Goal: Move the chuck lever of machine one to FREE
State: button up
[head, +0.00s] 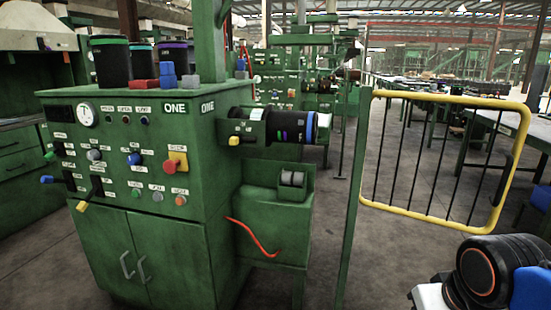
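Machine one (150,225) is a green cabinet marked ONE, at the left of the head view. Its front panel has a lever with a yellow tip (82,206), pointing down and left, and a lever with a blue tip (47,180), pointing left. A green-tipped lever (50,156) sits above them. The small labels are too small to read, so I cannot tell which is the chuck lever or its setting. A black chuck (290,126) with coloured bands sticks out of the right side, with a yellow knob (235,140) beside it. My gripper is not in view.
A yellow-framed barred gate (440,160) stands open to the right on a green post (350,200). A red curved bar (253,238) juts from the machine's side. Black containers (111,63) stand on its top. Bare floor lies between machine and gate. Part of my arm shows at lower right.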

aim_at(45, 180)
jog(key=u, duration=1.55)
jog(key=i+j, duration=0.1)
jog(key=i, duration=0.35)
jog(key=i+j+u, duration=0.1)
jog(key=i, duration=0.3)
